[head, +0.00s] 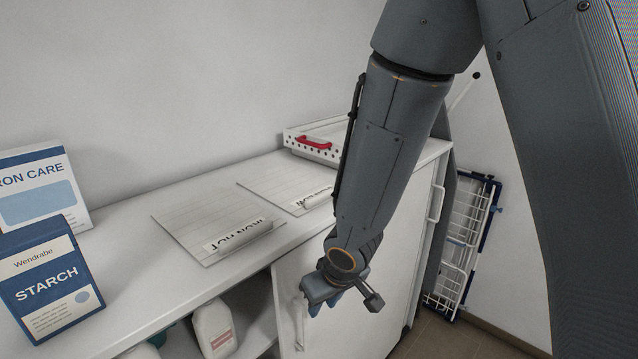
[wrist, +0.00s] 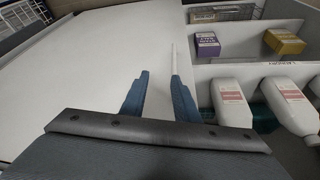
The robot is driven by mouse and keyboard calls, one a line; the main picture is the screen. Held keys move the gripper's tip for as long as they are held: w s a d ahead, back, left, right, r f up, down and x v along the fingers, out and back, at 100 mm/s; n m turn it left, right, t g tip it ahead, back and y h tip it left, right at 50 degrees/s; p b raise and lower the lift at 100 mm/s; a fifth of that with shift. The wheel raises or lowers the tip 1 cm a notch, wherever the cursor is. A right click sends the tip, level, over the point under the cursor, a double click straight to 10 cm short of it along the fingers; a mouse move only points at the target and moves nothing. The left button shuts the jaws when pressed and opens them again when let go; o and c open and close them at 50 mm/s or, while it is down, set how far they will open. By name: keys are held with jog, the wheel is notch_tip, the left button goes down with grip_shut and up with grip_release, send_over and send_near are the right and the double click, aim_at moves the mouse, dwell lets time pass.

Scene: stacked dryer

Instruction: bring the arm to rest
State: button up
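My gripper (head: 322,300) hangs from my arm in front of the white cabinet, beside a white door (head: 350,285). In the wrist view its two blue-grey fingers (wrist: 160,82) stand apart with a clear gap, and I see nothing held between them. A thin white upright bar (wrist: 173,55), possibly the door's handle, shows just beyond the right fingertip. I cannot tell whether the finger touches it. My arm bends down across the middle of the head view and hides part of the counter.
The white counter (head: 130,222) bears a starch box (head: 52,285), an iron care box (head: 45,190), two flat boards and a tray (head: 318,150) with a red handle. Open shelves hold white bottles (head: 214,328) and small boxes (wrist: 208,44). A folded rack (head: 465,240) leans at right.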

jog(key=s+d+r+m+g+h, duration=0.1)
jog(key=s+d+r+m, duration=0.3)
jog(key=d, duration=0.5)
jog(key=s+d+r+m+h, duration=0.1)
jog(key=s+d+r+m, duration=0.3)
jog(key=d, duration=0.6)
notch_tip(320, 180, down, 9)
jog(key=w+n+g+b, duration=0.1)
jog(key=b, duration=0.8)
jog(key=shift+n, duration=0.3)
jog(key=shift+a, duration=0.1)
